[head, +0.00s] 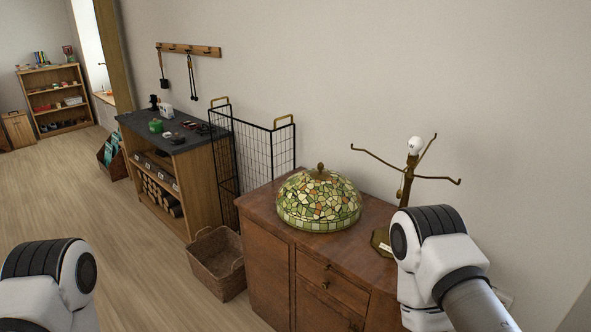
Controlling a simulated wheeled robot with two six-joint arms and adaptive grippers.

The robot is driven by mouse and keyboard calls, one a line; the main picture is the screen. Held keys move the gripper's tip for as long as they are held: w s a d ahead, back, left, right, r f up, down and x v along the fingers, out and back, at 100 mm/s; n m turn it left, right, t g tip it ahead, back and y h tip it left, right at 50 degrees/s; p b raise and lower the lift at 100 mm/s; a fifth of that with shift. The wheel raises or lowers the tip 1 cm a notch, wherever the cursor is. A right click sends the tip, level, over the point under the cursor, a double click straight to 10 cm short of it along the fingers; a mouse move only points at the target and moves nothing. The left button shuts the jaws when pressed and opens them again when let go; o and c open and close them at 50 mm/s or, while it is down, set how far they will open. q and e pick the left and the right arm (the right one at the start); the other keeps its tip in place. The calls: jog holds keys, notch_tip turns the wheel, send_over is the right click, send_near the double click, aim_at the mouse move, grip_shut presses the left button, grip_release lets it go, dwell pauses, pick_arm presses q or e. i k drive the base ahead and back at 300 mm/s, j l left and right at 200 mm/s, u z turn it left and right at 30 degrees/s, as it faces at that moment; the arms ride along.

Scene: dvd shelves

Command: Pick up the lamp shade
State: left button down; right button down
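The lamp shade (318,201) is a dome of green, cream and orange mosaic glass with a small knob on top. It sits on the brown wooden cabinet (270,238), in the middle of the head view. Just right of it stands the brass lamp base (407,185), with thin curved arms and a white bulb, its lower part partly hidden by my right arm. My arm links show at the lower left and lower right. Neither gripper shows, and nothing is seen touching the shade.
A black wire rack (265,150) stands behind the cabinet at the wall. A wicker basket (216,262) is on the floor left of the cabinet. A dark-topped workbench (172,135) with small items stands farther left. The floor at left is open.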

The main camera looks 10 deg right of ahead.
aim_at(320, 201)
jog(key=i+z, duration=0.1)
jog(key=z, duration=0.6)
jog(key=i+j+z, duration=0.5)
jog(key=j+z, duration=0.25)
jog(key=j, duration=0.15)
jog(key=i+j+z, duration=0.2)
jog(key=j, duration=0.2)
jog(key=j+z, duration=0.25)
jog(key=j, duration=0.15)
jog(key=i, duration=0.05)
